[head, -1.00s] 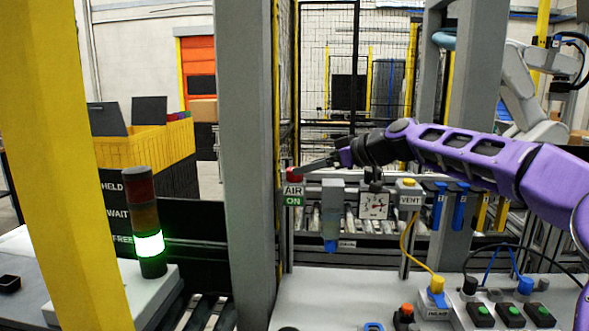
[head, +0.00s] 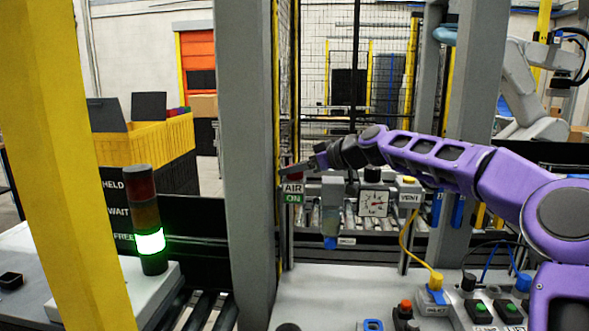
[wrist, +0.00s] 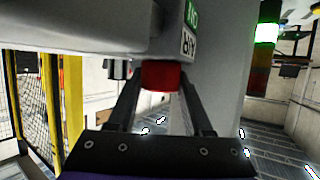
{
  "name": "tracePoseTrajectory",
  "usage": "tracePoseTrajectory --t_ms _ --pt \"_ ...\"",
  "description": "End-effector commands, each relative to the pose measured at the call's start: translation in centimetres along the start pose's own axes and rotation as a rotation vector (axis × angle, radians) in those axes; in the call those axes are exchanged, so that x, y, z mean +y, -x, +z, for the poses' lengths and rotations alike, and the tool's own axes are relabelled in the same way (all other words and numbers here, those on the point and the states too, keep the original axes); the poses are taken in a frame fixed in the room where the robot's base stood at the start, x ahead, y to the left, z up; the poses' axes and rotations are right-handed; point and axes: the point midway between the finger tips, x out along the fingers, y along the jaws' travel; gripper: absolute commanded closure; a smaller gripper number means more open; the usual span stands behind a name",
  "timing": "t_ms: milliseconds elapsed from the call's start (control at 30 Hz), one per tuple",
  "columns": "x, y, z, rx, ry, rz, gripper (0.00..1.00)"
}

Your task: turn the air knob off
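The air knob is a red cap; in the wrist view the air knob (wrist: 162,76) sits between my two fingers, under a grey bracket. In the head view the sign (head: 292,190) below it reads AIR, with ON on green.
A gauge (head: 373,203) and a VENT valve (head: 409,189) stand right of the sign. A grey post (head: 246,150) rises close on the left. A stack light (head: 149,222) glows green beside FREE. A bench with several buttons (head: 403,312) lies below.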

Motion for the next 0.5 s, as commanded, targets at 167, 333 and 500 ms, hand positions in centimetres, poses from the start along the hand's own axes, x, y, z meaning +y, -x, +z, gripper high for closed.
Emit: tracePoseTrajectory --t_ms 167,333,500 --pt "0.00 0.02 0.00 0.000 0.000 0.000 0.97" --pt "-0.01 0.00 0.04 0.000 -0.001 0.003 1.00" --pt "-0.02 -0.06 0.25 -0.001 -0.012 0.035 1.00"
